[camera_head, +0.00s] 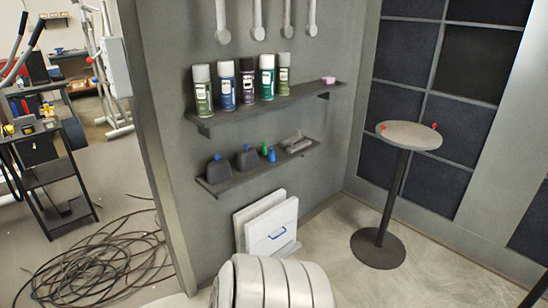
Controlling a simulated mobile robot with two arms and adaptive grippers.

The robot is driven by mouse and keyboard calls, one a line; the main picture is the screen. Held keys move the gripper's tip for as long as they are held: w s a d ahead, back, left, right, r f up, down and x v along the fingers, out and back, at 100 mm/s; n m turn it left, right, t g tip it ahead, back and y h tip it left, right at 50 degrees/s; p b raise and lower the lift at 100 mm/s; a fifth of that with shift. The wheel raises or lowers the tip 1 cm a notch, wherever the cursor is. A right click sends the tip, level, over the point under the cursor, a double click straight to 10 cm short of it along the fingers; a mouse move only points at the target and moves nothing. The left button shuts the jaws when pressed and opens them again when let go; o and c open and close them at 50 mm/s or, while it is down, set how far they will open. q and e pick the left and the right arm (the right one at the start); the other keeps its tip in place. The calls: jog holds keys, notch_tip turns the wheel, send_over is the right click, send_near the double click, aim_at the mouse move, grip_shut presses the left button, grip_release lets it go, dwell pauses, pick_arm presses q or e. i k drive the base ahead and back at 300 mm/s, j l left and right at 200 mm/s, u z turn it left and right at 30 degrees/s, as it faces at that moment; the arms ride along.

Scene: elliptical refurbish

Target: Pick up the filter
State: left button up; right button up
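No thing in view is plainly marked as the filter. The closest match I can see is a white, box-like panel (271,236) with a blue handle, standing on the floor against the grey wall below the shelves. A second white panel edge shows behind it. I cannot tell for sure whether this is the filter. Neither of my grippers is in view.
An upper shelf (300,98) holds several spray cans; a lower shelf (232,183) holds small dark items. A round pedestal table (411,136) stands right. A white ribbed object (270,285) fills the bottom middle. Coiled cable (95,265) lies left.

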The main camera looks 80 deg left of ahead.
aim_at(266, 234)
jog(key=u, duration=3.05)
jog(key=i+l+u, duration=0.2)
jog(key=u, duration=0.15)
jog(key=i+l+u, duration=0.15)
jog(key=l+u, duration=0.15)
jog(key=l, duration=0.2)
jog(key=i+l+u, duration=0.1)
jog(key=l+u, duration=0.25)
jog(key=i+l, duration=0.1)
jog(key=l, duration=0.5)
jog(key=i+l+u, duration=0.1)
jog(key=l, duration=0.45)
jog(key=i+l, duration=0.15)
jog(key=l, duration=0.45)
jog(key=i+l, duration=0.1)
jog(key=l, duration=0.5)
jog(key=u, duration=0.05)
